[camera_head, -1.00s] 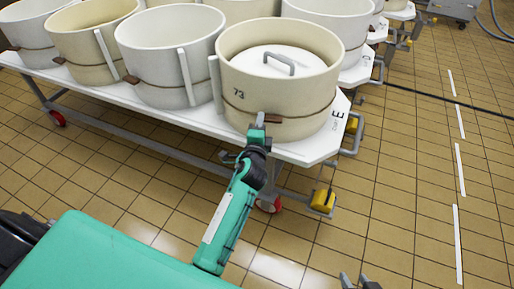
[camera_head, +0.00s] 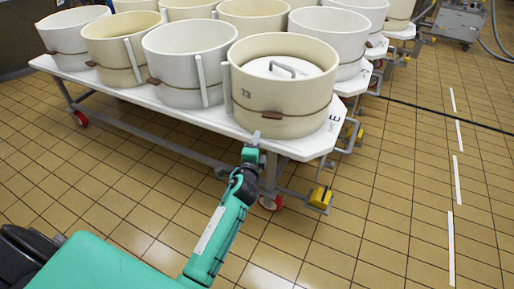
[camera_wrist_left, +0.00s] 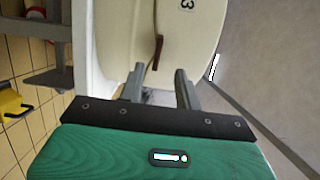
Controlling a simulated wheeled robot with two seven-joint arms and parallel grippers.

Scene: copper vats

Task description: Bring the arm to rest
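My left arm reaches forward from the bottom in the head view. Its gripper (camera_head: 254,140) is in front of the cart's near edge, just below the cream vat marked 73 (camera_head: 262,98). In the left wrist view the two fingers (camera_wrist_left: 160,88) are apart with nothing between them. The vat's wall (camera_wrist_left: 125,35) and its brown latch (camera_wrist_left: 158,50) show beyond the fingertips. The gripper looks clear of the vat. My right gripper is not in view.
The white cart top (camera_head: 185,112) carries several cream and white vats. A lid with a handle (camera_head: 282,68) lies inside vat 73. A yellow caster part (camera_head: 320,197) and a red wheel (camera_head: 269,202) are below. Tiled floor (camera_head: 390,220) is free at right.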

